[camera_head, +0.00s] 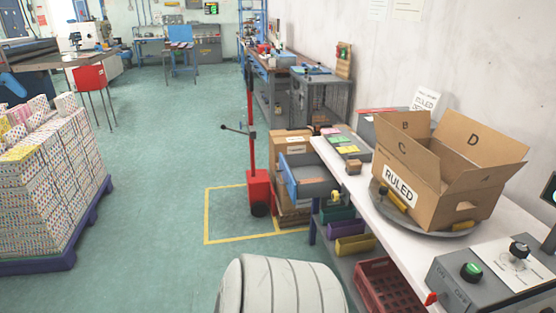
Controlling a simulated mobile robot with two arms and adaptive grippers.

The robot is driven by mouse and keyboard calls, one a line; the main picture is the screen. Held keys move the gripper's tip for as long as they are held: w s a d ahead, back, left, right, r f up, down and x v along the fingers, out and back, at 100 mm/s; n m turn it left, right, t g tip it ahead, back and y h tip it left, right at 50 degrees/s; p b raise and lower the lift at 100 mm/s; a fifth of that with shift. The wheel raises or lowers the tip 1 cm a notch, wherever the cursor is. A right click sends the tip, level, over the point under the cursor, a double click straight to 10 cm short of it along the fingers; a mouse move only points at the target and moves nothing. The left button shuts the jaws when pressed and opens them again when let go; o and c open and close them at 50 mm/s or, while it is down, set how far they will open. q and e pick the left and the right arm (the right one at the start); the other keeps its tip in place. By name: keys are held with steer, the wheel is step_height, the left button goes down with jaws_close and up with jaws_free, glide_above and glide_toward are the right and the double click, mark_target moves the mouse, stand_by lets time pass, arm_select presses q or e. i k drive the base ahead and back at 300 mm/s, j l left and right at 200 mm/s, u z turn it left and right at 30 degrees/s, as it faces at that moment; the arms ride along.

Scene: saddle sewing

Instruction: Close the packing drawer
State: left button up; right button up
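The packing drawer (289,181) has a blue front panel and a grey body. It stands open, pulled out to the left from under the white worktop of the packing table (412,242). Its inside looks empty from here, though part of it is hidden. Neither of my grippers is in view.
An open cardboard box marked RULED (448,165) stands on a round turntable (462,229) on the worktop. A control box with a green button (471,270) sits at the near right. A red pallet jack (259,190) and stacked cartons (292,143) stand beyond the drawer.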

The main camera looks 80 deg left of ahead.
mark_target(293, 168)
steer(key=u, duration=2.7)
